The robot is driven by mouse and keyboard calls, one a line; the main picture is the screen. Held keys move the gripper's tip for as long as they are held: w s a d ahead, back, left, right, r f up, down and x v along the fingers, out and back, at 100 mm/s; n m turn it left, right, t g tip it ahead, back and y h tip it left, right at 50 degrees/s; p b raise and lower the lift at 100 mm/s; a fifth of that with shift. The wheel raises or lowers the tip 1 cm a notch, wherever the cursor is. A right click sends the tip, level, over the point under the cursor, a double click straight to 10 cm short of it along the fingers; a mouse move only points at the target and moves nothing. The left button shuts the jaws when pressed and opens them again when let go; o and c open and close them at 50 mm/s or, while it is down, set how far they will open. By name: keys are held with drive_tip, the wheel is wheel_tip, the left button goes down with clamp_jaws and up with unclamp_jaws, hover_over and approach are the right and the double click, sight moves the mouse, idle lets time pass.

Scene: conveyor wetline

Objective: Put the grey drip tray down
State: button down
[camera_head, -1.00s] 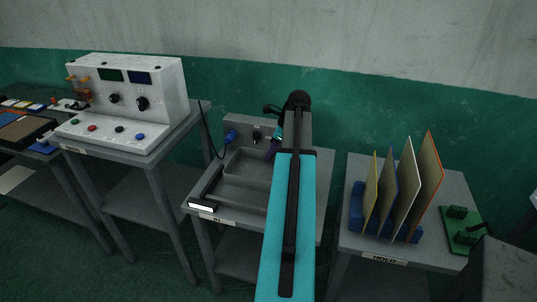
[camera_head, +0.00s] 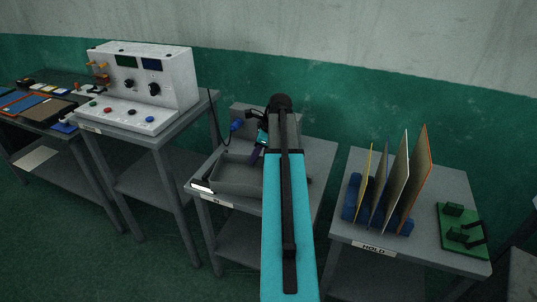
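The grey drip tray (camera_head: 236,181) is a shallow open box over the front left of the middle grey table (camera_head: 316,160). My gripper (camera_head: 255,153) has dark fingers at the tray's back wall, and my arm comes over it from the front right. The fingers appear shut on that wall, though their tips are small and partly hidden. My arm covers the tray's right end. I cannot tell whether the tray's underside touches the table.
A black-handled bar (camera_head: 206,176) lies along the table's left edge. Behind the tray stands a grey unit with a blue connector (camera_head: 237,126). A white console (camera_head: 145,85) stands left. Upright boards (camera_head: 398,185) and a green fixture (camera_head: 463,230) occupy the right table.

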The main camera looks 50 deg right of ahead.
sight(218, 173)
drive_tip(key=w+a+f+n, duration=0.1)
drive_tip(key=w+a, duration=0.1)
drive_tip(key=a, duration=0.1)
drive_tip(key=w+a+f+n, duration=0.1)
drive_tip(key=w+a, duration=0.1)
drive_tip(key=a, duration=0.2)
drive_tip(key=w+a+f+n+y, duration=0.1)
drive_tip(key=w+a, duration=0.2)
drive_tip(key=a, duration=0.1)
drive_tip(key=shift+a+g, duration=0.25)
drive_tip(key=shift+g, duration=0.15)
drive_tip(key=w+a+f+n+g, duration=0.1)
drive_tip(key=a+f+n+g, duration=0.2)
drive_tip(key=a+n, duration=0.5)
drive_tip(key=w+a+f+n+g+b, duration=0.1)
drive_tip(key=a+f+n+g, duration=0.2)
drive_tip(key=a, duration=2.3)
drive_tip(key=shift+w+a+f+n, duration=0.4)
drive_tip(key=shift+f+n, duration=1.2)
drive_tip(key=shift+n, duration=1.3)
drive_tip(key=shift+a, duration=0.15)
